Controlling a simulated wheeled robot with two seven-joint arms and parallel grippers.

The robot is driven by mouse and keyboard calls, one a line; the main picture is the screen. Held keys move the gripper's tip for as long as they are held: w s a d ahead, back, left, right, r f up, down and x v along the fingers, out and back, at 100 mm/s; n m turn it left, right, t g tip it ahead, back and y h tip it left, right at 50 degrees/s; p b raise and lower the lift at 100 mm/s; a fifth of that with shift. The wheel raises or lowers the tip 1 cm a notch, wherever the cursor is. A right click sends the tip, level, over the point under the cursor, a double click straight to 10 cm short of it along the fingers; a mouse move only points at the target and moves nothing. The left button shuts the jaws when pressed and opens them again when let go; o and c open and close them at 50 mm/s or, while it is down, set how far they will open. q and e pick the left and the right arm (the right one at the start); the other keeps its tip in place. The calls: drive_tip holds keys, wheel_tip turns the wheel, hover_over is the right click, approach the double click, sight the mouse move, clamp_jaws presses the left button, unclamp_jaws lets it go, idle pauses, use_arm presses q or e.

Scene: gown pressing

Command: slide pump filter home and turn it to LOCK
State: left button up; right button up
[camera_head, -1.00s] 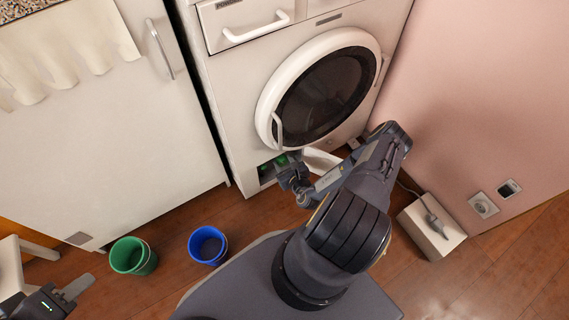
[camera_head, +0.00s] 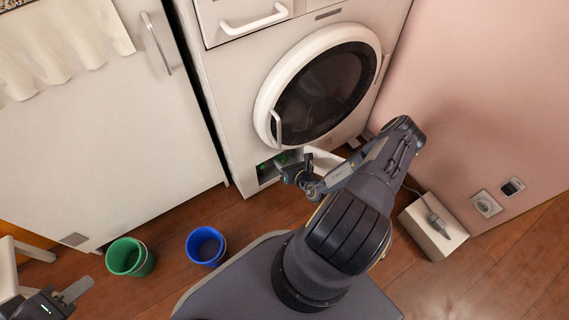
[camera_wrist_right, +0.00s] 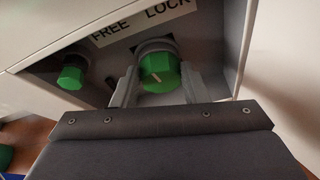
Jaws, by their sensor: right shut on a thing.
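The green pump filter knob (camera_wrist_right: 160,72) sits in the low recess of the white washer, under the FREE and LOCK label (camera_wrist_right: 140,22). A pale mark on its face slants toward the lower right. My right gripper (camera_wrist_right: 157,82) is shut on the knob, with a grey finger on either side. How deep the filter sits cannot be told. In the head view my right gripper (camera_head: 286,170) is at the recess and mostly hides the knob. My left gripper (camera_head: 72,292) is at the lower left, far from the washer; its finger gap is unclear.
A second green knob (camera_wrist_right: 72,74) is left of the filter in the recess. A white flap (camera_head: 322,160) hangs beside the opening. A green bucket (camera_head: 130,258) and a blue bucket (camera_head: 206,246) stand on the floor. A white box (camera_head: 432,228) is by the pink wall.

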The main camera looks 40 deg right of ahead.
drive_tip(key=shift+w+d, duration=0.1)
drive_tip(key=shift+w+d+f+m+t+y+b, duration=0.15)
drive_tip(key=shift+m+y+b, duration=0.3)
drive_tip(key=shift+m+b, duration=0.35)
drive_tip(key=shift+s+d+m+t+y+b, duration=0.15)
drive_tip(key=shift+m+y+b, duration=0.35)
drive_tip(key=shift+b, duration=0.45)
drive_tip(key=shift+w+m+b, duration=0.1)
drive_tip(key=shift+m+b, duration=0.2)
drive_tip(key=shift+b, duration=0.05)
